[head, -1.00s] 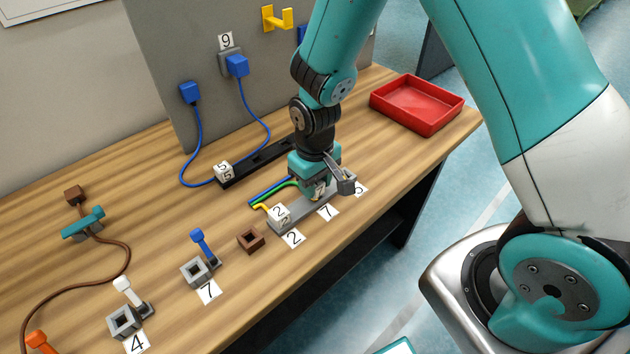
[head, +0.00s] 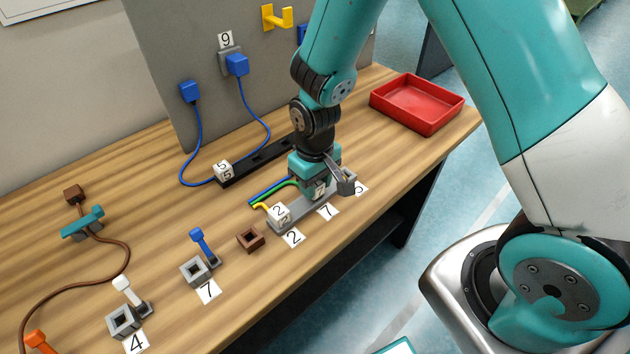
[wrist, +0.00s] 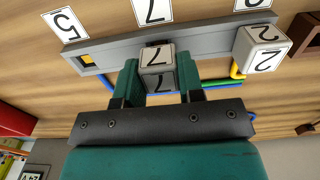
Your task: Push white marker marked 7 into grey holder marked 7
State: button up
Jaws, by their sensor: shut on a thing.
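The white marker marked 7 (wrist: 157,56) is a small cube between the two fingers of my gripper (wrist: 157,80). It also shows partly in the head view (head: 320,190), below my gripper (head: 318,182). My gripper is shut on it. The grey holder (wrist: 205,47) is a long bar with number cards along its edge. The marker is at the bar's middle place, in line with the card marked 7 (wrist: 152,10). My fingers and the marker hide that slot, so I cannot tell how deep the marker sits.
A white marker marked 2 (wrist: 262,47) stands at the bar's end beside me. The place by card 5 (wrist: 65,24) shows an open slot. Coloured wires (head: 270,192) lie behind the bar. A black strip (head: 265,162) and red tray (head: 417,103) are farther back.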

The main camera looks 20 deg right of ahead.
jog(key=shift+f+b, duration=0.35)
jog(key=shift+f, duration=0.35)
dwell(0.6)
jog(key=o, duration=1)
jog(key=shift+o, duration=0.2)
notch_tip(320, 180, up, 17)
jog(key=shift+r+b, duration=0.2)
jog(key=shift+b, duration=0.1)
